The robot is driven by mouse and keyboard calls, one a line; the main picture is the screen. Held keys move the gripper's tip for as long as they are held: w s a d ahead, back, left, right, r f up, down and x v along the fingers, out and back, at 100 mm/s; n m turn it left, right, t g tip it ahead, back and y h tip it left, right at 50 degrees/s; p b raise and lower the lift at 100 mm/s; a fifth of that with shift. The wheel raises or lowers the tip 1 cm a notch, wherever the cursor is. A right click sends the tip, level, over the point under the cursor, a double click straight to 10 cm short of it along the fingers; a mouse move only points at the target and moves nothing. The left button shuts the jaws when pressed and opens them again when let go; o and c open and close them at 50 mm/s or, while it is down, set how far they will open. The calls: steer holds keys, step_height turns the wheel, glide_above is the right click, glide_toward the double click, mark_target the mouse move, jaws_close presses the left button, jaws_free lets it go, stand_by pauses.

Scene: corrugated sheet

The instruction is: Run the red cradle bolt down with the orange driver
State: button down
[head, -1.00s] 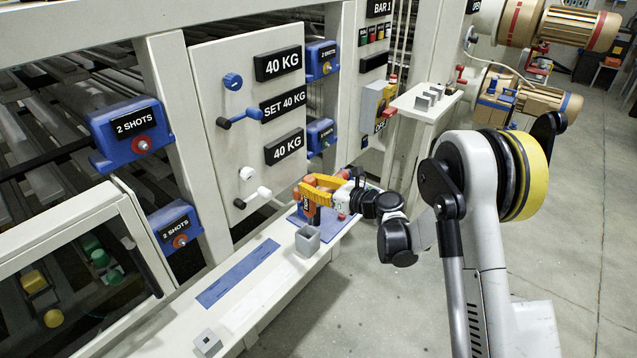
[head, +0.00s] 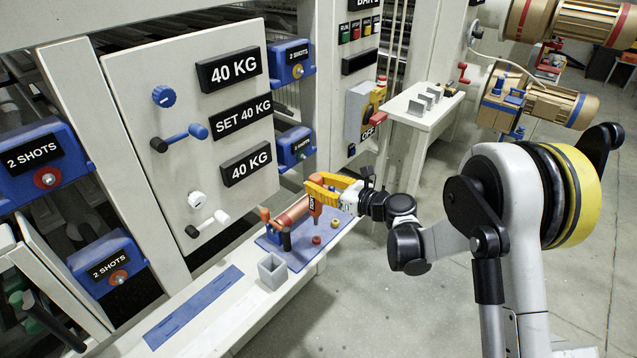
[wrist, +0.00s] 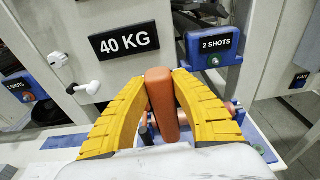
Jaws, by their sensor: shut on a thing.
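My gripper (head: 318,186) has yellow fingers closed around the orange driver (head: 315,204). The driver hangs roughly upright, narrow tip down, above the blue mat (head: 296,262) on the white bench. In the wrist view, the driver (wrist: 162,105) stands between both fingers (wrist: 163,100). Left of it in the head view is a cradle with an orange-red cylinder (head: 290,215) and a dark post (head: 286,241). I cannot tell which red part is the cradle bolt.
A grey open box (head: 272,271) stands at the mat's front left, and a blue strip (head: 195,307) lies farther along the bench (head: 215,325). The white panel (head: 200,100) with knobs and levers rises behind. Open floor (head: 370,300) lies to the right.

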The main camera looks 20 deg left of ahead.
mark_target(321, 205)
step_height(321, 205, down, 4)
steer(key=b, duration=0.3)
steer(key=shift+f, duration=1)
steer(key=shift+d+f, duration=0.1)
steer(key=shift+f, duration=0.95)
stand_by(1.4)
steer(key=shift+r, duration=0.15)
steer(key=shift+r+p, duration=0.3)
steer(key=shift+r, duration=0.35)
stand_by(0.3)
